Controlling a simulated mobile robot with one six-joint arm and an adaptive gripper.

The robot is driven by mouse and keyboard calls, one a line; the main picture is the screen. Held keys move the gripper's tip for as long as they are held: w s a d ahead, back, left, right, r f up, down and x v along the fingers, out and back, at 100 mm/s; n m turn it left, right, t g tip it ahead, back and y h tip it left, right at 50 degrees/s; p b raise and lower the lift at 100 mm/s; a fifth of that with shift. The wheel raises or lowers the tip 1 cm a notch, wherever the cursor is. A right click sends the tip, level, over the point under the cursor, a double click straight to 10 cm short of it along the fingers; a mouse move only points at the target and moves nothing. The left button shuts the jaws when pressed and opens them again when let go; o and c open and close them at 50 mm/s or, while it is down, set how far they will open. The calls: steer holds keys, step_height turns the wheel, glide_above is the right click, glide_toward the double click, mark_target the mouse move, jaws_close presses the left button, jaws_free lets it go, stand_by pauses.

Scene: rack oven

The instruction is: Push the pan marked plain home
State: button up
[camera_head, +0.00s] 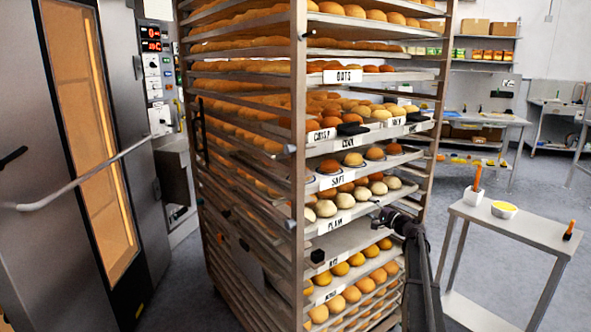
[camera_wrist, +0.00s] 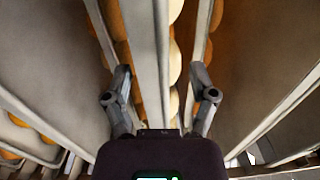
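The pan marked PLAIN (camera_head: 330,226) is in the rack, below the pan marked SOFT (camera_head: 330,183). It carries pale round rolls, and its front edge with the label faces the aisle. I cannot tell how far out it stands. My gripper (camera_head: 387,214) is at the right part of its front edge in the head view. In the wrist view, the fingers of my gripper (camera_wrist: 161,90) are apart, with a pan edge and rolls seen beyond and between them. Contact cannot be made out.
The tall rack (camera_head: 299,130) holds several other labelled pans close above and below. A steel oven door (camera_head: 80,150) is at left. A small side table (camera_head: 515,227) stands at right, with open floor behind it.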

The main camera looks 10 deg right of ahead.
steer(key=shift+f, duration=0.2)
steer(key=v, duration=1.6)
steer(key=shift+r, duration=0.3)
stand_by(0.6)
